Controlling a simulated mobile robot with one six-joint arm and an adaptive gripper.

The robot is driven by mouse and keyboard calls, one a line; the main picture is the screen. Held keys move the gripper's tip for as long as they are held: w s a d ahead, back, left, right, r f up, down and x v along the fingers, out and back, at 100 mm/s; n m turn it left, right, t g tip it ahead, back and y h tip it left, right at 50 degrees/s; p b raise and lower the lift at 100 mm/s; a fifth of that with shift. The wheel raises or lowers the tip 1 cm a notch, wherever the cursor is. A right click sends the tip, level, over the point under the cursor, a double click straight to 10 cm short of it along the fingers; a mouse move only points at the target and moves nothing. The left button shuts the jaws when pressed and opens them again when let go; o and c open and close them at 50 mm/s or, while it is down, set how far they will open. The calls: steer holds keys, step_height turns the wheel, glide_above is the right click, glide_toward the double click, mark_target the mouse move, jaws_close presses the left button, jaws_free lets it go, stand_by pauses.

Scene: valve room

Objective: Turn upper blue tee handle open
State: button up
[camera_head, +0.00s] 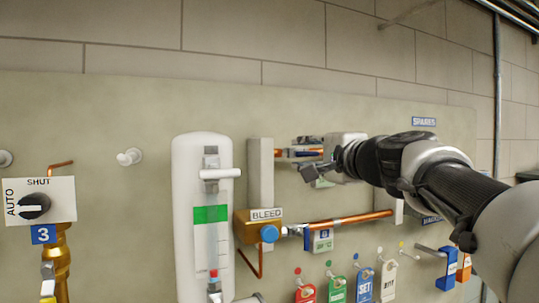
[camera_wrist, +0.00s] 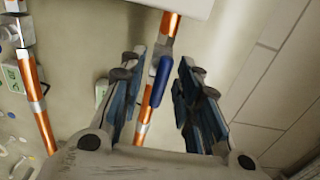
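The upper blue tee handle (camera_wrist: 161,82) sits on a copper pipe (camera_wrist: 170,26) in the wrist view. My gripper (camera_wrist: 158,88) is open, with one finger on each side of the handle and pipe. In the head view my gripper (camera_head: 304,157) reaches from the right to the upper pipe. A small blue part, likely the handle (camera_head: 308,153), shows there, partly hidden by the fingers.
Below, a lower copper pipe (camera_head: 352,220) runs right from the BLEED block with a blue knob (camera_head: 269,234). A white gauge housing (camera_head: 187,205) stands left. Coloured tags (camera_head: 336,289) hang below.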

steer(key=v, duration=0.7)
steer(key=shift+s, duration=0.2)
steer(key=shift+d, duration=0.1)
